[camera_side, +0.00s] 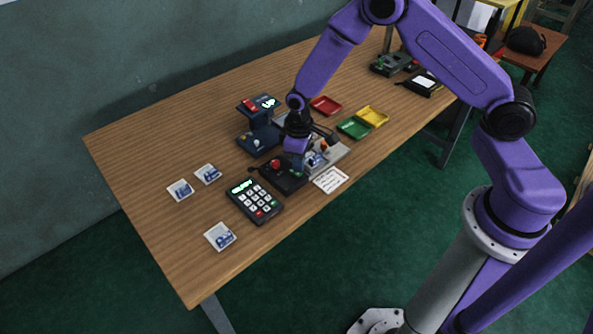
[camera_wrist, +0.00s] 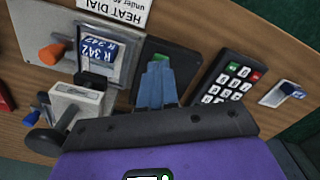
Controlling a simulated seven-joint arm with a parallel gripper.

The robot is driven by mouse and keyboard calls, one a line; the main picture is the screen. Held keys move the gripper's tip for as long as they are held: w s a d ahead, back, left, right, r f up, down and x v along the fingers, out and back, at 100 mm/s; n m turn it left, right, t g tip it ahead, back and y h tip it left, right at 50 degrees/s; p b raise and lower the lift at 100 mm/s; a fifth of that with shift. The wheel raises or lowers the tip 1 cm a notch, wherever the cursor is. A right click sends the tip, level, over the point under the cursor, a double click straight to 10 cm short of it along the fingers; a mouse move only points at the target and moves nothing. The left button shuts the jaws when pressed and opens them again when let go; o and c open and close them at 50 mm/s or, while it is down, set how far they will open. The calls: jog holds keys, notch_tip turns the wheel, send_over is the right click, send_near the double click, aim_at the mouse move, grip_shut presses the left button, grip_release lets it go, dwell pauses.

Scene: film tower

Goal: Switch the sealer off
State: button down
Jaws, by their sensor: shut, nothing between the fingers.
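A grey metal device (camera_side: 330,160) with an orange knob, which looks like the sealer, stands near the table's front edge. In the wrist view its grey body (camera_wrist: 85,105) and orange knob (camera_wrist: 52,53) are at left, with a blue-printed packet (camera_wrist: 97,50) on it. A black box (camera_side: 280,178) with a red knob stands beside it. My gripper (camera_side: 297,168) is low over this box. In the wrist view my blue fingers (camera_wrist: 158,68) are together and empty over the black box, near a green spot; I cannot tell whether they touch it. They hide part of the box.
A keypad (camera_side: 256,201) stands left of the black box. A white printed card (camera_side: 331,180) lies in front. Packets (camera_side: 220,237) lie at left. Red (camera_side: 326,105), yellow (camera_side: 372,116) and green (camera_side: 354,128) trays lie farther back.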

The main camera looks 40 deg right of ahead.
jog(key=shift+f, duration=0.8)
dwell(0.4)
jog(key=shift+r, duration=3.55)
